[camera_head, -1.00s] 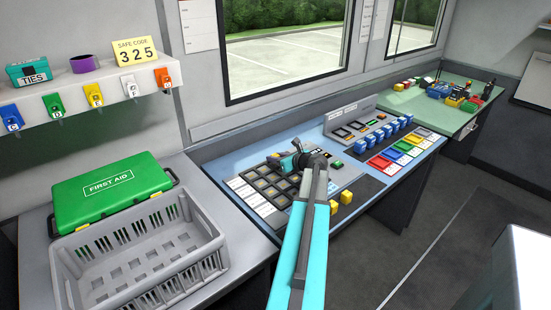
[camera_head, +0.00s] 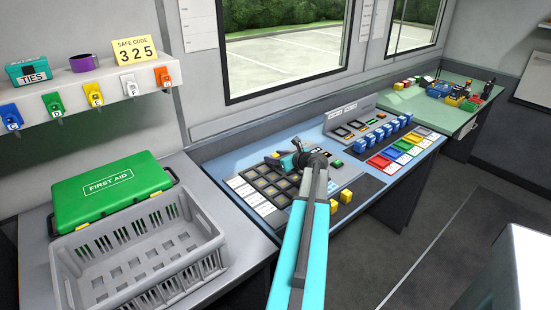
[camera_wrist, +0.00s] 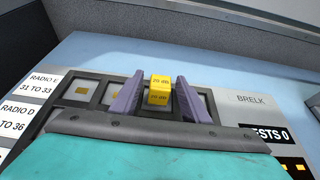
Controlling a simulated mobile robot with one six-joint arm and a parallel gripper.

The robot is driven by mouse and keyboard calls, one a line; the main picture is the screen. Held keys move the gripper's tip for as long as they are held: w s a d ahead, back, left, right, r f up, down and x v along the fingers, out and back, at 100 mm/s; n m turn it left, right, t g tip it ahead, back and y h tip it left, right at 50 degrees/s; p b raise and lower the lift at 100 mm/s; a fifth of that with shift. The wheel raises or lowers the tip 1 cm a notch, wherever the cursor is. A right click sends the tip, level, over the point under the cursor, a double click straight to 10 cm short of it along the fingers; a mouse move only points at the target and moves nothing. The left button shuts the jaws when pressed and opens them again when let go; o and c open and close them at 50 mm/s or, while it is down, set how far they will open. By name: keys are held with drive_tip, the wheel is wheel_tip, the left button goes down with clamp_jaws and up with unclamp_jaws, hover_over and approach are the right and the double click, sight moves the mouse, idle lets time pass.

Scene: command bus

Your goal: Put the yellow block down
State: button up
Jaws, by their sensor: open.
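In the wrist view a yellow block (camera_wrist: 160,89) with small dark print stands between the two purple fingers of my gripper (camera_wrist: 158,98). A gap shows on each side of the block, so the fingers are open around it without visible contact. The block is at the far row of a dark panel with square slots (camera_wrist: 82,91); its base is partly hidden, so I cannot tell how deep it sits. In the head view my gripper (camera_head: 273,159) is over the upper part of this panel (camera_head: 265,185), and the block cannot be made out there.
Two other yellow blocks (camera_head: 346,196) stand at the desk's front edge, right of my arm. A raised console (camera_head: 355,130) and blue blocks (camera_head: 391,130) are further right. A grey crate (camera_head: 130,262) and green first aid case (camera_head: 110,190) are at left.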

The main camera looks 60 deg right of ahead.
drive_tip(key=b+v, duration=0.1)
drive_tip(key=v, duration=1.1)
drive_tip(key=shift+f, duration=0.1)
idle(0.6)
